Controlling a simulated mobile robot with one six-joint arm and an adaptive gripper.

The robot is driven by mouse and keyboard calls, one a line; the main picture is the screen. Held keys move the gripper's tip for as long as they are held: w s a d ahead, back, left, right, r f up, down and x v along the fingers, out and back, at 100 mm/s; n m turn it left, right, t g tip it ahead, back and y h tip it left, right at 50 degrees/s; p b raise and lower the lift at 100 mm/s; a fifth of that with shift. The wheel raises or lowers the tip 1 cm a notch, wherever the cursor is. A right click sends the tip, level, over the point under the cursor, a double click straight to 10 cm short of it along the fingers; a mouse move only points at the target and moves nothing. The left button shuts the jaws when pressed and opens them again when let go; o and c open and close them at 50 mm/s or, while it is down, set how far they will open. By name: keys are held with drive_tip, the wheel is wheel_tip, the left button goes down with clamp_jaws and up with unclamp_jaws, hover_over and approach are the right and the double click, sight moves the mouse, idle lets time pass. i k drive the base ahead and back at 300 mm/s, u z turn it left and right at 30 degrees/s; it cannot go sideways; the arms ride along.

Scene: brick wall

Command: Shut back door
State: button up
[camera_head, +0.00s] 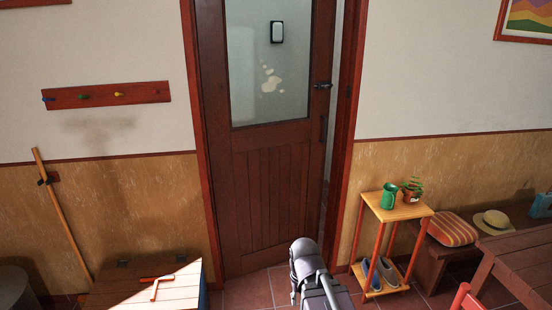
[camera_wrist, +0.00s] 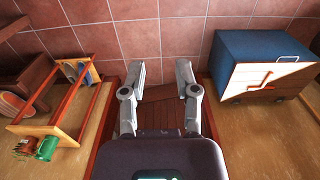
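The back door (camera_head: 270,190) is dark brown wood with a frosted glass upper panel. It stands slightly ajar, with a narrow gap along its right edge beside the red-brown frame (camera_head: 348,120). A dark latch (camera_head: 322,86) and a pull handle (camera_head: 322,128) are on its right side. In the wrist view, which looks upside down, the door's boards (camera_wrist: 160,112) show between my fingers. My gripper (camera_wrist: 161,72) is open and empty there. In the head view my arm rises at the bottom, in front of the door's lower right; whether the gripper touches the door cannot be told.
A small wooden shelf stand (camera_head: 398,212) with a green mug (camera_head: 389,196), plant and shoes stands right of the door. A bench (camera_head: 440,250) and table (camera_head: 520,265) are further right. A blue-sided chest (camera_wrist: 262,65) is on the left in the head view. Tiled floor between is clear.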

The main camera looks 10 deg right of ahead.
sight(267, 178)
drive_tip(key=z, duration=0.1)
drive_tip(key=i, duration=1.15)
drive_tip(key=z, duration=0.4)
drive_tip(key=i, duration=0.9)
drive_tip(key=z, duration=0.1)
